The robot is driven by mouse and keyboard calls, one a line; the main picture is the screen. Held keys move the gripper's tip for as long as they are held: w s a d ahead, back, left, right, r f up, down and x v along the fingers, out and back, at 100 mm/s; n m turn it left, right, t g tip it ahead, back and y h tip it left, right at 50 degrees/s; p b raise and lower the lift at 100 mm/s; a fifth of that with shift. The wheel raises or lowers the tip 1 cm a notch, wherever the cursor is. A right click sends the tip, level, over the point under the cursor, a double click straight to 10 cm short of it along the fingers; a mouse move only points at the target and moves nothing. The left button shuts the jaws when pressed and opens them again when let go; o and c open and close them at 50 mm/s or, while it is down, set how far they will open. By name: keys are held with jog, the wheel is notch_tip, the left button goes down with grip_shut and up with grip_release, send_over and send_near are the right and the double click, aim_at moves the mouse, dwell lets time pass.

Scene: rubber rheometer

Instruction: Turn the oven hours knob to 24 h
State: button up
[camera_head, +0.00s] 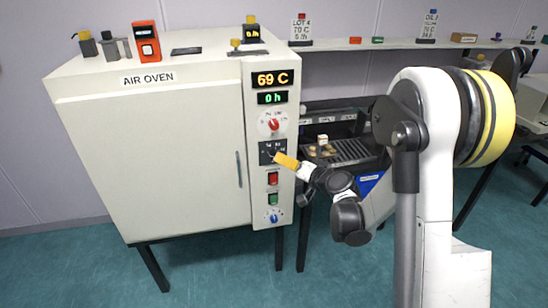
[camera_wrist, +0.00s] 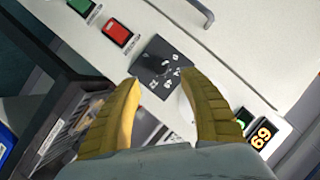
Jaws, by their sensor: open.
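The white air oven (camera_head: 150,150) stands at the left with a control panel on its right side. The hours dial is a dark square plate (camera_head: 266,147) with small white marks, below the green "0 h" display (camera_head: 272,98). In the wrist view, the dark dial (camera_wrist: 154,60) lies just beyond my fingertips. Its dark knob is hard to make out against the plate, and I cannot read its setting. My gripper (camera_head: 284,161) has yellow fingers at the dial's lower right. In the wrist view, my gripper (camera_wrist: 163,88) is open and empty, its fingers apart before the dial.
A red-centred knob (camera_head: 273,125) sits above the dial, and an orange "69 C" display (camera_head: 272,79) tops the panel. A red switch (camera_head: 272,178), a green switch (camera_head: 272,199) and a blue knob (camera_head: 272,216) are below. The oven handle (camera_head: 239,169) is left; a rack (camera_head: 350,150) stands right.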

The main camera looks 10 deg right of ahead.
aim_at(274, 155)
jog(key=b+x, duration=0.2)
jog(key=x, duration=0.6)
jog(key=shift+w+a, duration=0.1)
jog(key=shift+w, duration=0.15)
jog(key=shift+c, duration=0.5)
grip_shut()
